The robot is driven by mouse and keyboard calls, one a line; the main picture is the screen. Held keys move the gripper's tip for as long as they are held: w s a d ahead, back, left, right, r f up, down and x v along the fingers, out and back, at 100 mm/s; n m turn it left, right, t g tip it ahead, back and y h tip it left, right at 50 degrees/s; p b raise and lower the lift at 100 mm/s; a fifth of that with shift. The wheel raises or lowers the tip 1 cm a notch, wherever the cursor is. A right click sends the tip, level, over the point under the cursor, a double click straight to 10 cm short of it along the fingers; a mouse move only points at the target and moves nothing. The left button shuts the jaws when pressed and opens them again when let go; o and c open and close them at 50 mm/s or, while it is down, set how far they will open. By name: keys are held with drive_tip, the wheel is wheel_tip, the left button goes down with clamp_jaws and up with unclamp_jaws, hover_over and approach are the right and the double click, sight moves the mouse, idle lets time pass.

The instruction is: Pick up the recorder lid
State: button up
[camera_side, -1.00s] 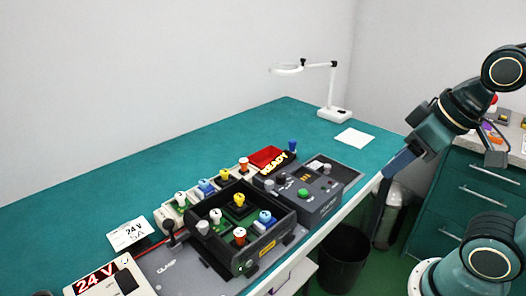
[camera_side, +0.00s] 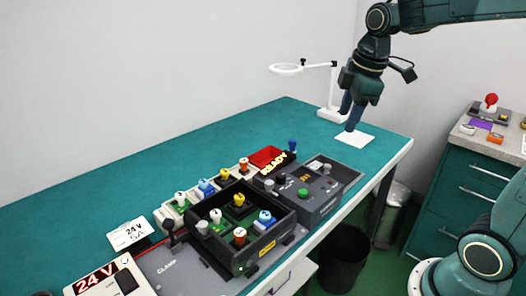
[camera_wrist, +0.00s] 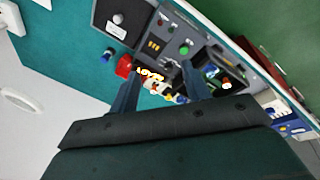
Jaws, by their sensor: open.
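A dark flat plate with a grey knob and a white label, which looks like the recorder lid (camera_wrist: 104,22), lies at the top left in the wrist view. In the side view the plate (camera_side: 345,174) lies at the right end of the grey recorder box (camera_side: 322,207), near the bench's front edge. My gripper (camera_side: 350,112) hangs above the far right part of the bench, in front of the lamp and apart from the plate. In the wrist view my gripper (camera_wrist: 160,82) has its two fingers apart with nothing held between them.
A black open tray (camera_side: 262,265) with coloured knobbed parts sits left of the recorder. A white magnifier lamp (camera_side: 333,82) and a white sheet (camera_side: 357,139) are at the far right. The back left bench is clear.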

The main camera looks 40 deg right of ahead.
drive_tip(key=w+d+f+n+g, duration=0.2)
drive_tip(key=w+d+f+n, duration=0.2)
drive_tip(key=w+d, duration=0.3)
drive_tip(key=n, duration=0.5)
hover_over(328, 165)
wheel_tip(328, 165, down, 7)
drive_tip(key=shift+g+y, duration=0.3)
drive_tip(key=shift+g, duration=0.1)
drive_tip(key=shift+w+d+f, duration=0.1)
drive_tip(key=shift+f, duration=0.05)
drive_tip(key=shift+f, duration=4.2)
drive_tip(key=shift+a+f, duration=0.2)
drive_tip(key=shift+f, duration=2.35)
